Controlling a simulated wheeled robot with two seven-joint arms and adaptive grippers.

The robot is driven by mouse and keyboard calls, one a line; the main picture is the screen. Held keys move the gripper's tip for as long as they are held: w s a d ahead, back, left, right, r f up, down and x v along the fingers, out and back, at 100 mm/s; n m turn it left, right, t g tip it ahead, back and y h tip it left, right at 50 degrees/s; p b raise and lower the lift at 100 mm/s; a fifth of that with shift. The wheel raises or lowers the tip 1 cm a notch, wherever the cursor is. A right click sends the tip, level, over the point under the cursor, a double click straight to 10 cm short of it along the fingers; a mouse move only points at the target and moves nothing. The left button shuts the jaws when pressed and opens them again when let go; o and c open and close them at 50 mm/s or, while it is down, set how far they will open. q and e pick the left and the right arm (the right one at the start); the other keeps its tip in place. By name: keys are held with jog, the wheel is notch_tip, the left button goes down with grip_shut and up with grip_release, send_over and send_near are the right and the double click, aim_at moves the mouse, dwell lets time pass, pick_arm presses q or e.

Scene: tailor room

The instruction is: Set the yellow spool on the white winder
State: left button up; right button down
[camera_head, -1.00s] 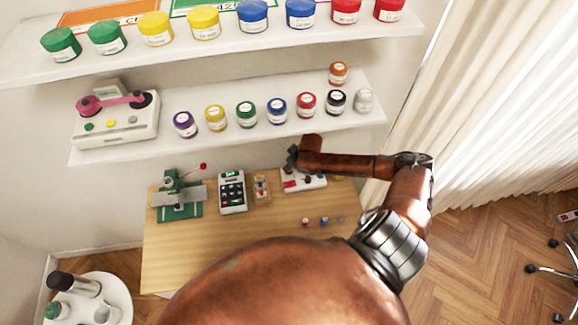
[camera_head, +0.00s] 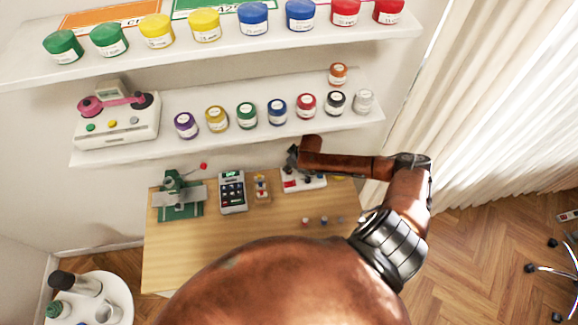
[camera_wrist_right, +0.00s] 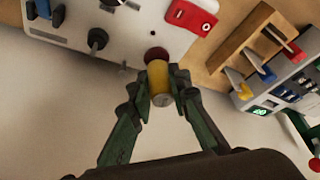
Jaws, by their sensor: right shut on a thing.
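The yellow spool (camera_wrist_right: 159,82) is between the fingertips of my right gripper (camera_wrist_right: 157,92) in the right wrist view, and the gripper is shut on it. The spool is over the edge of the white winder (camera_wrist_right: 70,35), close to a dark red round part (camera_wrist_right: 156,54); I cannot tell whether they touch. In the head view my right gripper (camera_head: 293,158) is at the back of the winder (camera_head: 312,183), and the spool is hidden there. My left gripper is out of view.
Small items lie in front. A shelf with jars (camera_head: 230,130) hangs above.

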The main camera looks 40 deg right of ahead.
jog(key=shift+f, duration=0.55)
jog(key=c, duration=2.1)
grip_release()
jog(key=shift+r, duration=0.1)
jog(key=a+p+v, duration=0.1)
jog(key=p+v, duration=0.9)
jog(key=v, duration=0.1)
jog(key=shift+d+p, duration=0.3)
jog(key=shift+d, duration=0.2)
